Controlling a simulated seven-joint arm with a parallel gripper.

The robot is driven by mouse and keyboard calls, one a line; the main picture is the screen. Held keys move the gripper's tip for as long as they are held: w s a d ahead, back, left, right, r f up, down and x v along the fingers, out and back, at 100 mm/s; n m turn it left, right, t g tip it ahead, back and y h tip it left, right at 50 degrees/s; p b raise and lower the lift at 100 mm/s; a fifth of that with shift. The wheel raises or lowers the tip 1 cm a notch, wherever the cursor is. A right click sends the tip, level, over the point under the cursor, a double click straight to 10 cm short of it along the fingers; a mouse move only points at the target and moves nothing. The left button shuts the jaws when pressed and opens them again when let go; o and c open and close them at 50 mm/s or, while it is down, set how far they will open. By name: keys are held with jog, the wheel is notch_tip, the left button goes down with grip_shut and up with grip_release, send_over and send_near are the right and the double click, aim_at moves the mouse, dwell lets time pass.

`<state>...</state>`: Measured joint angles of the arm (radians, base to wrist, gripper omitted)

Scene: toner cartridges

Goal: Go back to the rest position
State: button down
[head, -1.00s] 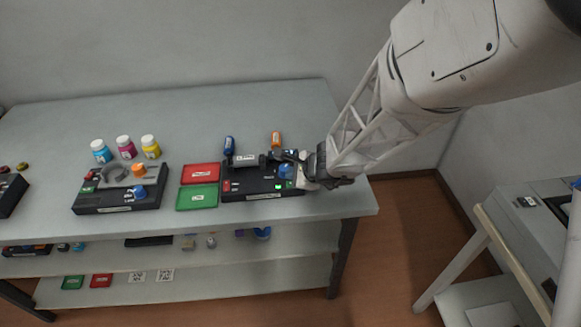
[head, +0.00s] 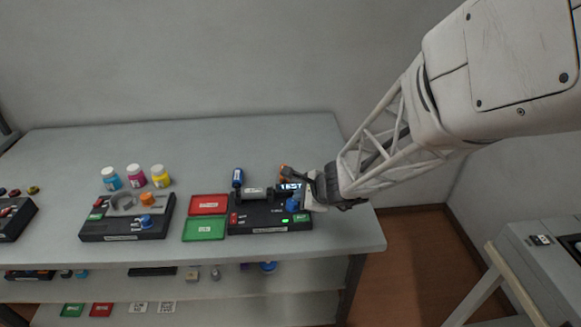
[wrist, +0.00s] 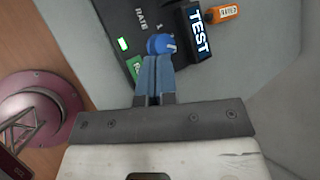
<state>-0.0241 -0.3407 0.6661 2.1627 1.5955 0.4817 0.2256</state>
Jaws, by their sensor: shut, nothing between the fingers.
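My gripper (head: 308,190) is at the right end of a black test device (head: 265,224) on the table. In the wrist view its two fingers (wrist: 155,68) are shut together with nothing between them. Their tips are at a round blue knob (wrist: 160,43); I cannot tell whether they touch it. The knob also shows in the head view (head: 291,204). A small screen (wrist: 200,35) on the device reads TEST. A green light (wrist: 123,44) is lit. A grey cylinder (head: 255,193) lies across the device.
A blue cartridge (head: 238,177) and an orange cartridge (wrist: 223,13) are behind the device. A red tray (head: 208,205) and a green tray (head: 204,229) lie to its left. Further left is another black device (head: 125,228) with several bottles behind. The table's right edge is close.

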dwell(0.5)
jog(key=s+r+n+g, duration=0.3)
jog(key=s+r+n, duration=0.7)
jog(key=s+r, duration=0.15)
jog(key=s+d+r+n+h, duration=0.3)
jog(key=s+d+n, duration=0.1)
jog(key=s, duration=0.3)
jog(key=s+d+r+n+g+h, duration=0.1)
jog(key=s+d+r+n+h, duration=0.2)
jog(key=s+d, duration=0.3)
jog(key=shift+s+r+n, duration=0.3)
jog(key=shift+s+n, duration=0.4)
jog(key=shift+s, duration=0.05)
